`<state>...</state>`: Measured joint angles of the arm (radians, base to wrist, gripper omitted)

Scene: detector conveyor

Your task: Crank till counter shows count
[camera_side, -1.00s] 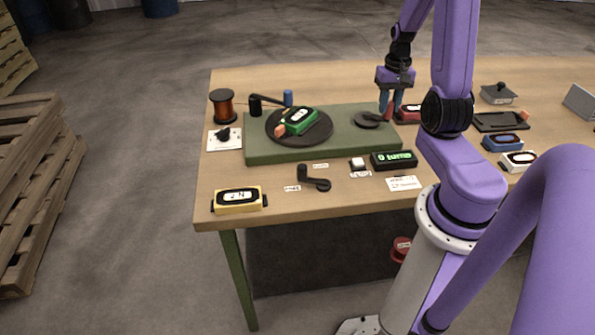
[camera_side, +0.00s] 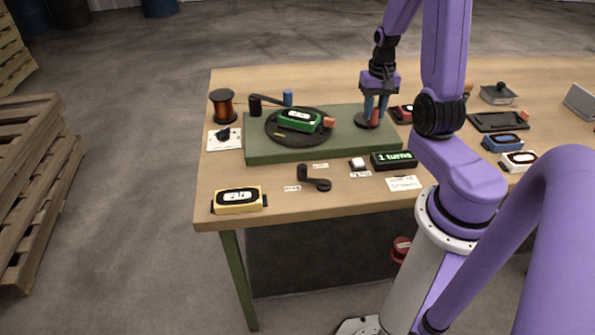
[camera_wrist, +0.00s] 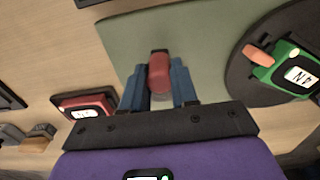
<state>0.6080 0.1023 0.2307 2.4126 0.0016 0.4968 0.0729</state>
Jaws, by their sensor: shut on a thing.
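My gripper (camera_side: 375,112) is shut on the red crank knob (camera_side: 375,118) at the right end of the green base plate (camera_side: 285,148). The wrist view shows the knob (camera_wrist: 160,76) between my blue fingers (camera_wrist: 160,88). The crank's dark hub (camera_side: 363,124) is partly hidden by the fingers. A black turntable (camera_side: 285,138) on the plate carries a green device (camera_side: 296,120) with a white label and an orange end, which points right in the side view. The counter (camera_side: 395,160) in front of the plate reads "1 turns" in green.
A copper wire spool (camera_side: 222,105) stands at the left. A yellow device (camera_side: 238,200), a loose black crank handle (camera_side: 314,180) and a white button (camera_side: 357,163) lie in front.

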